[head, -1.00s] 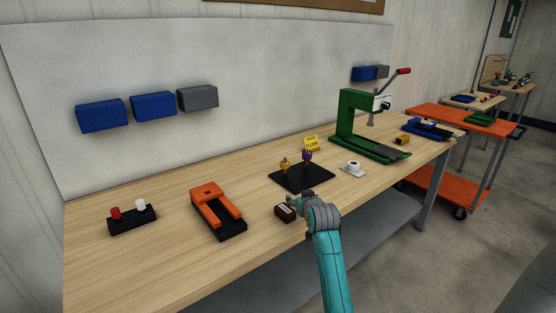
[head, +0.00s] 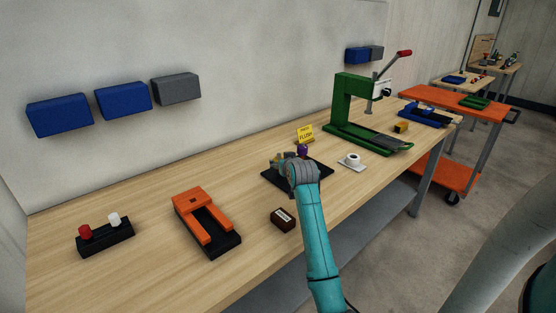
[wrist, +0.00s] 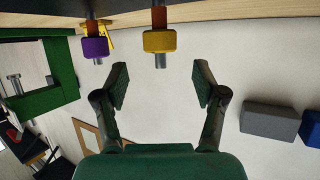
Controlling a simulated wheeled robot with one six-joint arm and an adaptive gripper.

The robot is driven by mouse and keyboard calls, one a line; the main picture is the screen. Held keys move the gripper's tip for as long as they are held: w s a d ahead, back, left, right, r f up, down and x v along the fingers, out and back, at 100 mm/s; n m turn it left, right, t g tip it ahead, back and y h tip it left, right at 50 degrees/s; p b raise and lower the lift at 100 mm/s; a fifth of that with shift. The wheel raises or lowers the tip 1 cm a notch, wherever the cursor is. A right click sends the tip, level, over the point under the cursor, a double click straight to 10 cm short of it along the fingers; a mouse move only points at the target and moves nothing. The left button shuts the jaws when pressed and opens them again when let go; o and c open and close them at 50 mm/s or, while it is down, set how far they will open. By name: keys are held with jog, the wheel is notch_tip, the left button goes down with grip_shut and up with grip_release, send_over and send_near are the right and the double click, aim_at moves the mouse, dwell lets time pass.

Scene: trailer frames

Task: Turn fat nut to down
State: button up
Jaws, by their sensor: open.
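Two nuts sit on upright bolts on a black plate (head: 322,178) on the workbench. The yellow nut (wrist: 158,41) is wide, on a reddish bolt; the purple nut (wrist: 95,47) is on the other bolt and also shows in the head view (head: 303,150). I cannot tell for sure which is the fat nut. In the wrist view, which looks upside down, my gripper (wrist: 160,80) is open and empty. The yellow nut lies ahead, in line with the gap between its fingers, apart from both. In the head view my wrist mostly hides the yellow nut.
A yellow sign (head: 305,133) stands behind the plate. A white cup on a saucer (head: 352,161) and a green press (head: 347,110) are to the right. A small dark box (head: 283,218) is in front, an orange-and-black fixture (head: 206,222) to the left.

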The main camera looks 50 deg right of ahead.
jog(key=x, duration=0.7)
jog(key=c, duration=1.2)
